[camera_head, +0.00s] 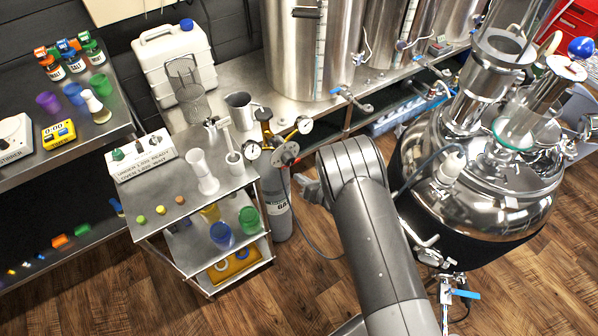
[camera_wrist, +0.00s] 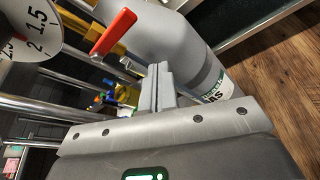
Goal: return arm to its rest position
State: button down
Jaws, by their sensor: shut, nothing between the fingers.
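My grey arm reaches up from the bottom of the head view and bends over in the middle of the room. My gripper (camera_head: 309,188) shows only in part at the left of the arm's bend. In the wrist view my gripper (camera_wrist: 157,88) has its two fingers together, with nothing between them. Beyond the fingers is a grey gas cylinder (camera_wrist: 200,55). In the head view the cylinder (camera_head: 281,205) stands on the floor left of my gripper. A red lever (camera_wrist: 113,33) and a round dial (camera_wrist: 27,32) are close by in the wrist view.
A steel cart (camera_head: 185,202) with cups and bottles stands left of the cylinder. A big steel vessel (camera_head: 480,190) is right of my arm. A bench (camera_head: 245,72) with tall pots is behind. Wooden floor (camera_head: 310,280) is open at the lower middle.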

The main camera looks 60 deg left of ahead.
jog(key=s+v, duration=0.1)
jog(key=v, duration=0.7)
jog(key=shift+s+d+r, duration=0.2)
jog(key=shift+d+r, duration=0.05)
jog(key=shift+r, duration=0.1)
